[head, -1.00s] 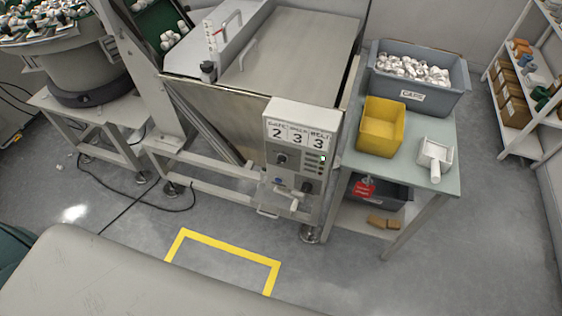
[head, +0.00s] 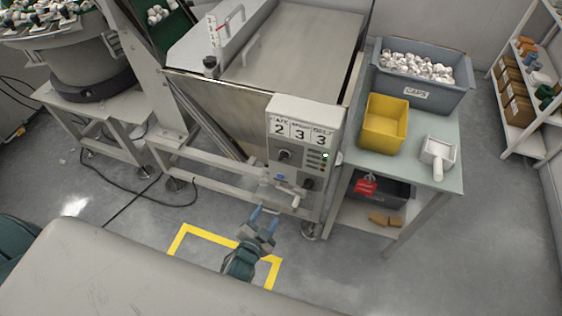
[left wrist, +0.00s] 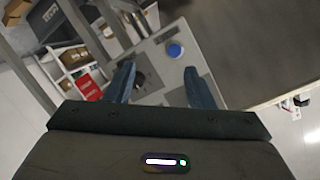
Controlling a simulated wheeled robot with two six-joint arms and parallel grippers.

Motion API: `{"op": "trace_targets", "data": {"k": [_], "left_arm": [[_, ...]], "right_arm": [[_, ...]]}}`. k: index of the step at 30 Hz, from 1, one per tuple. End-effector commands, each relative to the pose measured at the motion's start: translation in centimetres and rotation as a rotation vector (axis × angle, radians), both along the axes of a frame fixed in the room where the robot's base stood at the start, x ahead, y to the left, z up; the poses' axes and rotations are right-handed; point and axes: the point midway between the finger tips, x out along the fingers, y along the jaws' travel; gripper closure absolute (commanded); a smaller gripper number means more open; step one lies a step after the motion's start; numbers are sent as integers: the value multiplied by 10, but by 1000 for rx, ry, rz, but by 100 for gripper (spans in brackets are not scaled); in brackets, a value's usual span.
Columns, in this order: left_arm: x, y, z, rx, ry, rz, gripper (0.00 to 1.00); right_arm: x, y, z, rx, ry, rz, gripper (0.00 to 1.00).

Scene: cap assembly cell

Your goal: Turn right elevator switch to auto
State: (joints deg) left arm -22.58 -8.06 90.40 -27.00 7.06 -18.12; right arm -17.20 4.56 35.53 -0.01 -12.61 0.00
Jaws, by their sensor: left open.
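The grey control box (head: 303,115) shows the digits 2, 3 and 3, with a dark knob (head: 284,156) on its upper panel. Below, a smaller panel carries a blue button (head: 279,180) and a black rotary switch (head: 308,184) on the right; I cannot read its setting. My left gripper (head: 264,212) is open and empty, below and left of this panel, fingers pointing up toward it. In the left wrist view, the blue button (left wrist: 175,50) and a dark knob (left wrist: 138,79) show beyond the open fingers (left wrist: 160,75), with the knob beside the left finger.
A pale lever handle (head: 290,192) sticks out at the lower panel. To the right, a table (head: 447,176) holds a yellow bin (head: 384,124), a grey caps crate (head: 425,98) and a white scoop (head: 437,152).

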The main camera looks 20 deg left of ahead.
Motion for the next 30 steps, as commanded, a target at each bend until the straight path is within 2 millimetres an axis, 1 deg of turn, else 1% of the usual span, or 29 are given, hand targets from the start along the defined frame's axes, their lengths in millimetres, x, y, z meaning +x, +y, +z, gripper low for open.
{"op": "trace_targets", "data": {"k": [1,3,6,8,10,14,24,27,30], "left_arm": [[10,-3,36,32,-80,-6,51],[17,-4,74,76,-164,-12,51],[22,-5,108,120,-239,-14,51],[24,-5,120,135,-264,-15,51],[27,-5,126,142,-277,-15,51],[40,-6,127,142,-280,-15,51],[102,-8,126,142,-279,-15,51],[116,-9,125,141,-277,-15,51],[126,-9,125,141,-276,-14,51]], "right_arm": [[0,0,0,0,0,0,46],[0,0,0,0,0,0,46],[0,0,0,0,0,0,46],[0,0,0,0,0,0,46],[0,0,0,0,0,0,46],[0,0,2,0,0,0,46],[0,0,5,0,0,0,46],[0,0,4,0,0,0,46],[0,0,3,0,0,0,46]]}}
